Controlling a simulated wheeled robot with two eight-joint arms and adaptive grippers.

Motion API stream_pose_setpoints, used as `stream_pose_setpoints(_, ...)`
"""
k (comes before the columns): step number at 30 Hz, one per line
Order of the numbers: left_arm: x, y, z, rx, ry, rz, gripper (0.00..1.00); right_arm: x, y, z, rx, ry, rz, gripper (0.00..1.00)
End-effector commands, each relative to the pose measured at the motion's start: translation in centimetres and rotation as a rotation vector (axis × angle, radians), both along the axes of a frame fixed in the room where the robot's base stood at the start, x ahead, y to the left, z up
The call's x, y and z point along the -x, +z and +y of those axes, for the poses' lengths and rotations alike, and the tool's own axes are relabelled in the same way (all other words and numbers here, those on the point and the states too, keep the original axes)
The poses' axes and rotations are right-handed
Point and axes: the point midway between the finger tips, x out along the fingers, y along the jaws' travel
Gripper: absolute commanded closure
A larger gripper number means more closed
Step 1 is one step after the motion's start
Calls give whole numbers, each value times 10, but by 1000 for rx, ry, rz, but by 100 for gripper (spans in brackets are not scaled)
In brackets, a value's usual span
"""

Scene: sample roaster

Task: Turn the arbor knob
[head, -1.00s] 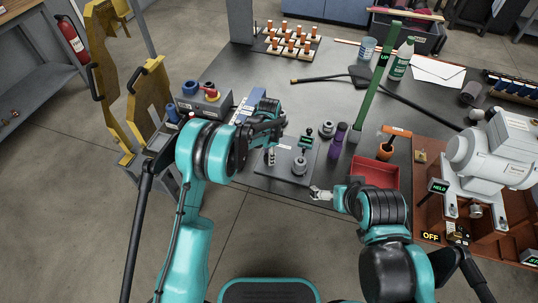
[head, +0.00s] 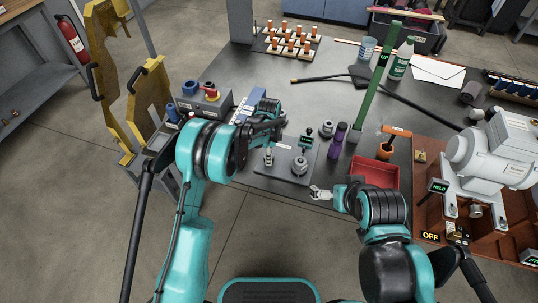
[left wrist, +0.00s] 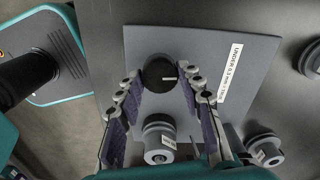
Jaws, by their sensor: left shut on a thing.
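The black round arbor knob (left wrist: 158,73) with a white index line shows in the left wrist view, standing on a grey plate (left wrist: 230,75). My left gripper (left wrist: 162,80) has its two jointed fingers on either side of the knob and is shut on it. In the head view my left gripper (head: 268,128) is over the far left part of the plate (head: 265,175) and hides the knob. My right gripper (head: 320,193) is near the table's front edge, apart from the plate; its jaws are too small to read.
A metal cylinder (head: 299,166) and a small metal fitting (head: 269,158) stand on the plate.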

Motion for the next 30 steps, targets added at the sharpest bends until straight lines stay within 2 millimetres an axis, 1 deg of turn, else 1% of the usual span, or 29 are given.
stream_pose_setpoints(5,0,0,0,0,1,-1,92,0,0,0,0,0,0,0)
stream_pose_setpoints(6,0,0,0,0,1,-1,53,0,0,0,0,0,0,0)
stream_pose_setpoints(7,0,0,0,0,1,-1,45,0,0,0,0,0,0,0)
stream_pose_setpoints(8,0,0,0,0,1,0,42,0,0,0,0,0,0,0)
stream_pose_setpoints(16,0,0,0,0,1,0,42,0,0,0,0,0,0,0)
stream_pose_setpoints(20,0,9,0,0,1,0,42,0,0,0,0,0,0,0)
stream_pose_setpoints(23,0,25,0,0,1,0,42,0,0,0,0,0,0,0)
stream_pose_setpoints(30,0,78,0,0,1,0,42,0,0,0,0,0,0,0)
